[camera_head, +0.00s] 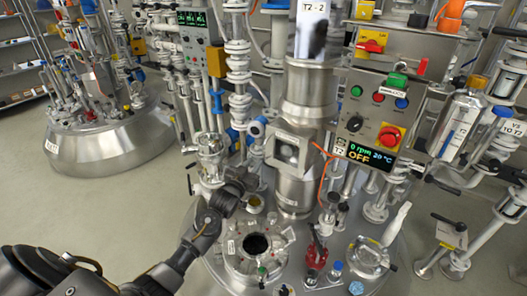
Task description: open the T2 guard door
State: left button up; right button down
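The T2 reactor stands in front of me, its steel lid crowded with fittings. A square guard door (288,152) with a small window is on the steel column above the lid, and it looks closed. My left arm comes in from the lower left. Its gripper (243,198) is over the lid, below and left of the guard door and apart from it. Its fingers are small and dark against the fittings, so I cannot tell whether they are open. My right gripper is not in view.
A control panel (379,114) reading 0 rpm, 20 °C and OFF is right of the column. An open round port (255,244), a red-bodied fitting (316,256) and a clamped cover (369,257) crowd the lid. An orange cable (324,170) hangs beside the door. Another reactor (108,146) stands back left.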

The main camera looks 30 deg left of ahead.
aim_at(264, 150)
pick_arm(q)
jog(key=w, duration=0.9)
jog(key=shift+w+a, duration=0.2)
jog(key=shift+w, duration=0.2)
jog(key=shift+c, duration=0.5)
grip_shut()
